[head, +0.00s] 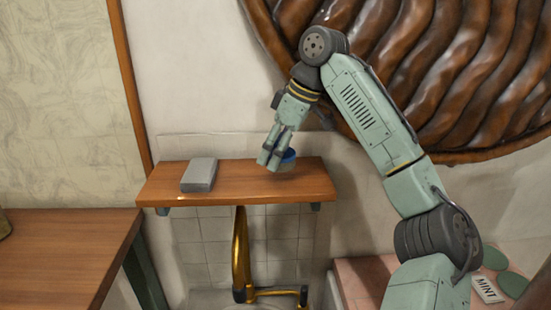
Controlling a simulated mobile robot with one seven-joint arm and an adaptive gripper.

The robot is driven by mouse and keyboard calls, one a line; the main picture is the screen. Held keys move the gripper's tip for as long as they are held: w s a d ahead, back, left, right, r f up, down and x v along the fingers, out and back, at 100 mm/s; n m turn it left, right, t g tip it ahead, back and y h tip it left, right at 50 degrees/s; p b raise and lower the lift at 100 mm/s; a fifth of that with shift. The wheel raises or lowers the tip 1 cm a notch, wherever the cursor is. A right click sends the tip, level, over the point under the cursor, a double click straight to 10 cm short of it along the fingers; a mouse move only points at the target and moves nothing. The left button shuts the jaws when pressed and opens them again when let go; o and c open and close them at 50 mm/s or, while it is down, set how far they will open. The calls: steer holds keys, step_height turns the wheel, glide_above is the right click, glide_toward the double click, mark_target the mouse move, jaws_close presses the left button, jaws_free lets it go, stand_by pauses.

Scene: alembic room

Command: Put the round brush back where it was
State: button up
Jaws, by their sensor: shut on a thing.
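My gripper (269,160) points down over the right half of a small wooden wall shelf (235,183). It is shut on a small round blue thing, which I take to be the round brush (289,155). The fingers hide much of the brush, and only its blue right side shows. The brush is at or just above the shelf top; I cannot tell whether it touches the wood.
A grey block (199,175) lies on the left part of the shelf. The shelf between it and my gripper is clear. A brass pipe (241,255) stands below. A wooden table (60,255) is at left. A large brown ribbed form (450,70) hangs at upper right.

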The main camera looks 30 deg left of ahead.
steer(key=shift+s+f, duration=0.1)
steer(key=shift+f, duration=1.45)
steer(key=shift+f, duration=0.15)
steer(key=o, duration=1.3)
steer(key=v, duration=1.2)
